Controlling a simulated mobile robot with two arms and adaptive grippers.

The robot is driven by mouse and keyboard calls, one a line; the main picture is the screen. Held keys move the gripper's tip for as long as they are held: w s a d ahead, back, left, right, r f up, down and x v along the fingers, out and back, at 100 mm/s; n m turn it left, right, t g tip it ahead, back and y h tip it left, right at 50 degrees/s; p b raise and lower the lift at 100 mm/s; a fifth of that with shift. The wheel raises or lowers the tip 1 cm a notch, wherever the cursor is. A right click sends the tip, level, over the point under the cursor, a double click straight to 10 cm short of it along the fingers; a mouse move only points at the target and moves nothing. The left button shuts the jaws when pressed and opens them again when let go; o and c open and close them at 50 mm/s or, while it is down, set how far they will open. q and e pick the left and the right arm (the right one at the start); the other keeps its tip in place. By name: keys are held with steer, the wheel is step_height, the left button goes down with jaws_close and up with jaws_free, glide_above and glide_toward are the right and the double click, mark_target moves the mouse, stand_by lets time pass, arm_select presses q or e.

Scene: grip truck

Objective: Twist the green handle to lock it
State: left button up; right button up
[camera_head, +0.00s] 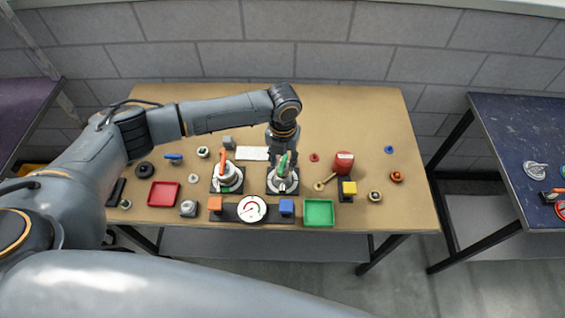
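The green handle (283,165) stands on a round silver-white fixture on a dark square base, near the middle of the table. It points up and away, tilted slightly. My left gripper (283,154) comes down from above, right at the handle's upper end, and hides part of it. The fingers are too small and dark to tell whether they are closed on the handle or only around it. My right gripper is out of view.
A similar fixture with an orange handle (223,160) stands just left. In front are a white dial (252,209), an orange block (215,204) and a blue block (287,207). A red tray (163,194), green tray (319,213) and red cylinder (344,162) are nearby. The table's back right is clear.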

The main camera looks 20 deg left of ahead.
mark_target(283, 163)
arm_select(q)
steer(key=shift+r+p, duration=2.5)
steer(key=shift+r, duration=0.5)
steer(key=shift+f, duration=0.1)
